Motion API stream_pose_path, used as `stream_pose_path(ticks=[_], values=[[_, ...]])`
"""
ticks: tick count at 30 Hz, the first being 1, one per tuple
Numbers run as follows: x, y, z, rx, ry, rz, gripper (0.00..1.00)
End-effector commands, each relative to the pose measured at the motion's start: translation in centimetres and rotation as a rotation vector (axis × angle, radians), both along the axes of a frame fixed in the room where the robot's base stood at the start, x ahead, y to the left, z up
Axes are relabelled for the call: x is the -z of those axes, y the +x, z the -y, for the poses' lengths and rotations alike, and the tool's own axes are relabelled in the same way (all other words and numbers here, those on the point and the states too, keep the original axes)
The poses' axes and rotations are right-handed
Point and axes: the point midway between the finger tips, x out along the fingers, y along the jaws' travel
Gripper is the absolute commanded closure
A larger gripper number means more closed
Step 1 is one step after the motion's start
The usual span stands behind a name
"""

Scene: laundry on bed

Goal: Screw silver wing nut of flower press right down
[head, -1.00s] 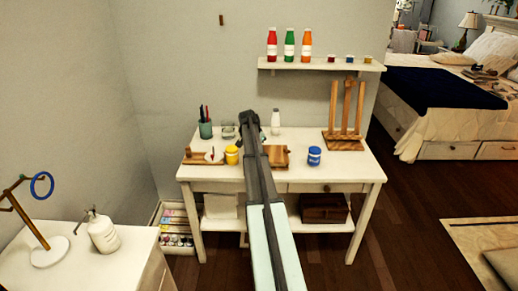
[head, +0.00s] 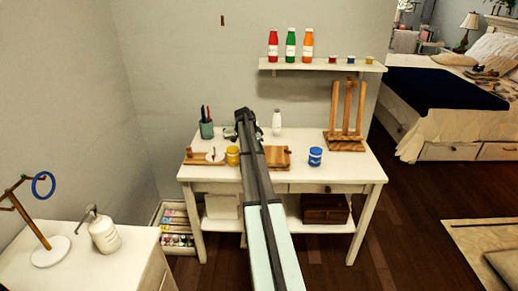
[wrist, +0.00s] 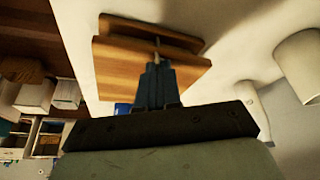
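The flower press is a pair of light wooden boards (wrist: 120,62), in the wrist view just beyond my fingers. In the head view its wood (head: 277,157) lies on the white desk, partly hidden by my arm. A thin bolt (wrist: 157,43) stands out at the press's edge, in line with my fingertips. The silver wing nut cannot be made out; my fingers may cover it. My gripper (wrist: 156,68) points at the bolt with its dark fingers close together. Whether they hold anything is unclear. In the head view my arm hides the fingers.
The white desk (head: 345,172) also carries a yellow jar (head: 233,155), a blue jar (head: 315,156), a white bottle (head: 276,123), a pen cup (head: 206,129) and a wooden easel (head: 345,120). A shelf (head: 325,66) with bottles hangs above.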

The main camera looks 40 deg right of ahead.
Motion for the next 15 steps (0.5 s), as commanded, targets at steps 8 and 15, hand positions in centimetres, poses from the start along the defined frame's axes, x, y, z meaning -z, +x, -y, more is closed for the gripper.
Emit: stream_pose_path(ticks=[8, 15], values=[[-0.04, 0.01, -0.01, 0.000, 0.000, 0.001, 0.95], [-0.02, 0.00, -0.01, -0.001, 0.000, 0.001, 0.72]])
